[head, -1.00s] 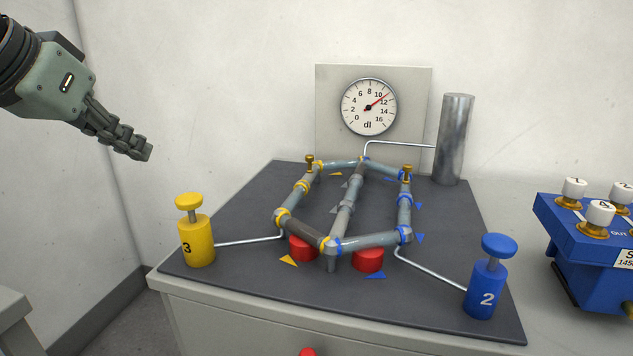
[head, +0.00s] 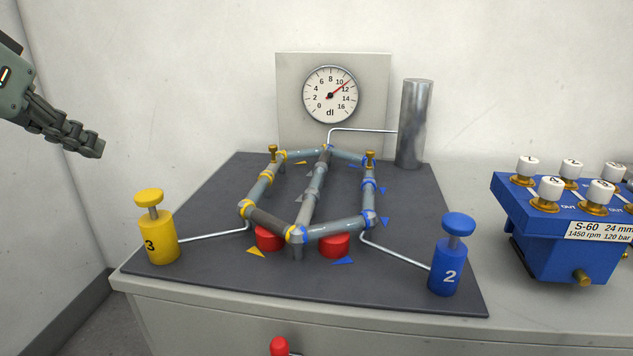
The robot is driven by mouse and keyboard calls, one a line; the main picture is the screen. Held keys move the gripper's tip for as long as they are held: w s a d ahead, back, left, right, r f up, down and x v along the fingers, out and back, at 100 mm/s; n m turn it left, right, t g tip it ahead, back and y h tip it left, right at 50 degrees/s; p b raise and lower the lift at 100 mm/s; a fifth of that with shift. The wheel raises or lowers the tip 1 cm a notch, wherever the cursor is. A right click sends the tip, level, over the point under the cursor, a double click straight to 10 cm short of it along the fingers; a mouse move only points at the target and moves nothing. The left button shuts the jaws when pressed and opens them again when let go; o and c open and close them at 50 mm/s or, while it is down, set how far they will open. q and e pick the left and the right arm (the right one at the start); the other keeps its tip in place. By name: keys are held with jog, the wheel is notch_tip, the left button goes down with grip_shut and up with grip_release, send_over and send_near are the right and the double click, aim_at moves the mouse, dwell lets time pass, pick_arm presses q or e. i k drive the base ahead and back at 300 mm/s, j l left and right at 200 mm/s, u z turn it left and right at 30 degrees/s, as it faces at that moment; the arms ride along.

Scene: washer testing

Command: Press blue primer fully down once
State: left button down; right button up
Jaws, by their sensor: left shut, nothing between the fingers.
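The blue primer (head: 449,264) stands at the front right of the dark mat, marked 2. Its round blue cap is up, with a grey stem showing between cap and body. A thin metal pipe joins it to the pipe frame (head: 314,190). My left gripper (head: 97,150) is shut and empty at the far left, high in front of the wall and well apart from the blue primer. My right gripper is not in view.
A yellow primer (head: 158,233), marked 3, stands at the mat's front left. A dial (head: 330,95) on a grey panel reads about 11. A metal cylinder (head: 413,125) stands behind the frame. A blue valve block (head: 560,230) with white-capped knobs stands at the right.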

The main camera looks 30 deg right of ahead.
aim_at(459, 224)
jog(key=z, duration=1.5)
jog(key=i+l+z, duration=0.25)
jog(key=k+l, duration=0.05)
jog(key=l, duration=0.05)
